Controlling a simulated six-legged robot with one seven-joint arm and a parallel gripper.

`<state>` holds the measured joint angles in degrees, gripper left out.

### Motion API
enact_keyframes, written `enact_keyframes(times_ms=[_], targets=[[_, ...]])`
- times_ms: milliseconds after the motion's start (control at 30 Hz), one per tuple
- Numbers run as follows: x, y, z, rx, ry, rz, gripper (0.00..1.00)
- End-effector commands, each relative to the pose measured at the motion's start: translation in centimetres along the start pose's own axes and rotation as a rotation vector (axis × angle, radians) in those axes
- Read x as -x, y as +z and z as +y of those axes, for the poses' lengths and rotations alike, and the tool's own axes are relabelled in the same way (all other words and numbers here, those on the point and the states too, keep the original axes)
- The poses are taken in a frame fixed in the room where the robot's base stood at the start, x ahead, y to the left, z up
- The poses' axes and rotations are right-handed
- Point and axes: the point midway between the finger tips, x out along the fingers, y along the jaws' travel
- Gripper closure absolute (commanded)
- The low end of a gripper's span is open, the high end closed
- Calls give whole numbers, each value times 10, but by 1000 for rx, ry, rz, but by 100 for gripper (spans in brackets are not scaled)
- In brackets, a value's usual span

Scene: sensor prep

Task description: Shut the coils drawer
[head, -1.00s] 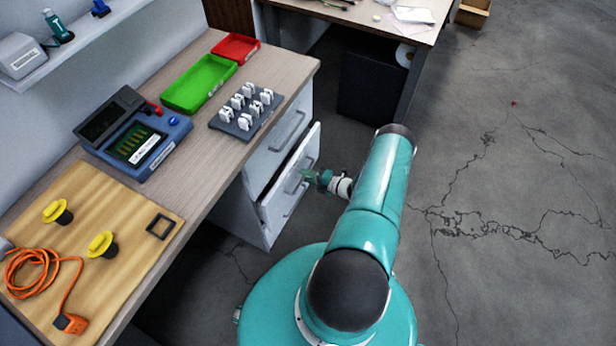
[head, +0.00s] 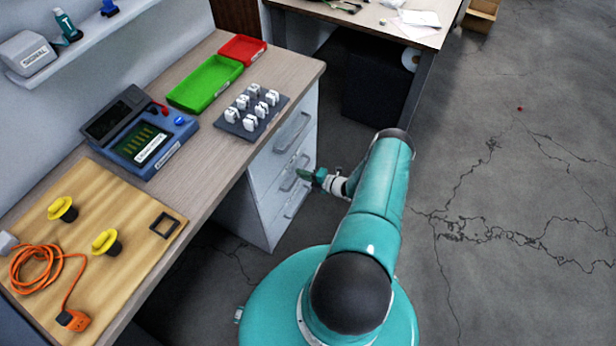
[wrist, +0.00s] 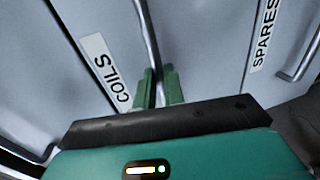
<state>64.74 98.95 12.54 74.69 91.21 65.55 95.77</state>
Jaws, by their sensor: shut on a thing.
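The coils drawer (head: 273,188) is the middle front of the white drawer unit under the bench, and it looks about flush with the fronts around it. In the wrist view its front carries a COILS label (wrist: 105,70), with a metal bar handle (wrist: 147,35) beside the label. My gripper (head: 307,175) is at this handle; in the wrist view its green fingers (wrist: 159,85) are closed around the bar's near part. The fingers and palm hide part of the handle and front. Any small remaining gap is too small to tell.
A drawer labelled SPARES (wrist: 264,35) lies beside the coils drawer in the wrist view. The bench top (head: 215,165) above holds a grey rack (head: 252,117) and a green tray (head: 205,84). Open concrete floor (head: 500,240) lies to the right.

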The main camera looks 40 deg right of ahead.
Motion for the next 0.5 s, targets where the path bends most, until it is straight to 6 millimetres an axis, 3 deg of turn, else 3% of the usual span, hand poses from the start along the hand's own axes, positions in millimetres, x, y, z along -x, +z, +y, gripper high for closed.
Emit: enact_keyframes(times_ms=[133, 167, 267, 500], targets=[[-5, -1, 2, -1, 5, 2, 100], [-5, -1, 2, -1, 5, 2, 87], [-5, -1, 2, 0, 4, 3, 68], [-3, -1, 2, 0, 3, 1, 68]])
